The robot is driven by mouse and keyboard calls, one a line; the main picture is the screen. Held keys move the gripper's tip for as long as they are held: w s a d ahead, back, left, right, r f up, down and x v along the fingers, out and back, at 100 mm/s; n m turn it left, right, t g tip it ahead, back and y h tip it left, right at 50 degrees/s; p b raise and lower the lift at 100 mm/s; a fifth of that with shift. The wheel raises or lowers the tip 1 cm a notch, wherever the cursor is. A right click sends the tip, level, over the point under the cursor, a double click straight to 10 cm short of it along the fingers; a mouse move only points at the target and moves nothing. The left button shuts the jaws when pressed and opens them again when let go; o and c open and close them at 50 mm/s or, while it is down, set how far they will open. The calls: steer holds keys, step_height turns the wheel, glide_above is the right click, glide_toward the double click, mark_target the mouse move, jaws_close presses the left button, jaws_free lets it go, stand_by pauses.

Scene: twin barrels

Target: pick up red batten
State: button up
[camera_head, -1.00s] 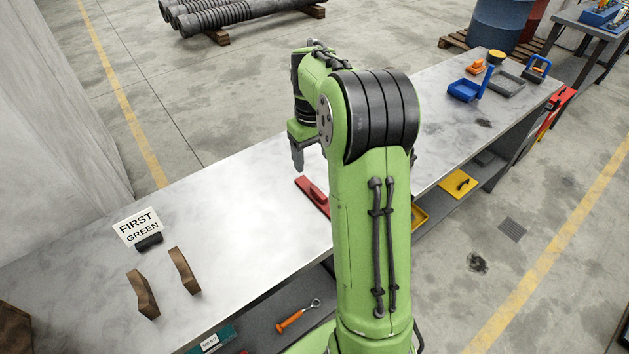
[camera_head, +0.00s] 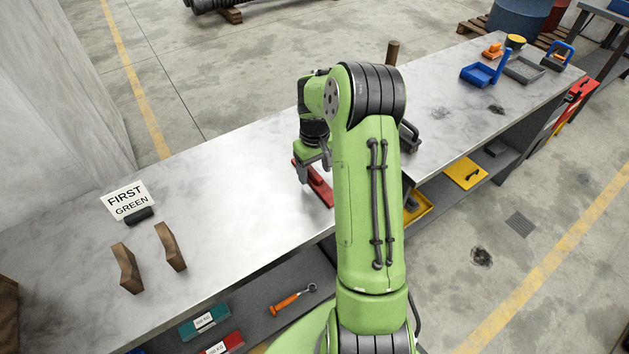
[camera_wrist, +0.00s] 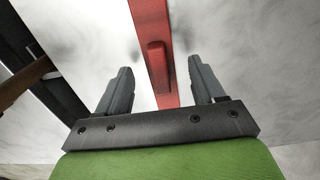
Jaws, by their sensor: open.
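The red batten (camera_head: 321,189) lies flat on the marble-patterned bench top, partly hidden behind my arm in the head view. In the wrist view the red batten (camera_wrist: 149,22) runs away from between my fingers, with a raised red handle on its upper face. My gripper (camera_head: 314,172) is low over the batten. In the wrist view my gripper (camera_wrist: 160,80) is open, with one finger on each side of the batten and clear space to both. Whether the fingertips touch the bench cannot be told.
A "FIRST GREEN" sign (camera_head: 128,201) and two brown wooden blocks (camera_head: 171,247) stand on the left of the bench (camera_head: 230,215). A dark bar shows at left in the wrist view.

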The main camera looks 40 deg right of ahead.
step_height(320, 180, down, 2)
steer(key=shift+r, duration=0.1)
steer(key=c, duration=1.1)
